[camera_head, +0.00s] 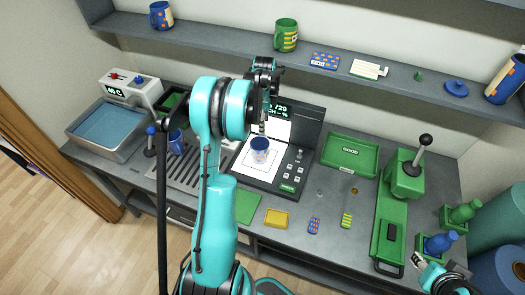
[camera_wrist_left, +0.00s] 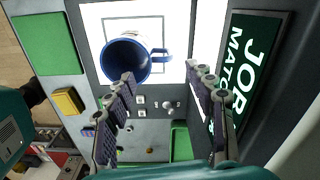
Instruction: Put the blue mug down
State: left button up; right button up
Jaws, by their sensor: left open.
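A blue mug (camera_head: 259,150), pale on part of its outside, stands upright on the white square of the dark station with a screen (camera_head: 309,125). In the left wrist view, the mug (camera_wrist_left: 126,62) shows its empty inside, blue rim and a handle pointing right. My left gripper (camera_wrist_left: 168,88) is open, its fingers apart and nothing between them. The mug is just beyond the left finger. In the head view, my left gripper (camera_head: 263,112) is above and beside the mug, partly hidden by my arm. My right gripper (camera_head: 416,259) is at the lower right, far from the mug; its jaws are unclear.
A second blue mug (camera_head: 177,142) is left of my left arm. A green press with a lever (camera_head: 404,180) and a green tray (camera_head: 347,155) stand to the right. A water basin (camera_head: 108,128) is at the left. The shelf (camera_head: 220,42) above holds more mugs.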

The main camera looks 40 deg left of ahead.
aim_at(265, 142)
pick_arm(q)
jog(key=shift+w, duration=0.25)
jog(key=f+b, duration=0.4)
jog(key=f, duration=0.3)
jog(key=shift+w+f, duration=0.2)
notch_tip(265, 142, down, 5)
jog(key=b, duration=0.2)
jog(key=shift+d+b, duration=0.15)
jog(key=shift+b, duration=0.25)
jog(key=shift+s+r, duration=0.1)
jog(key=shift+r, duration=0.1)
grip_shut()
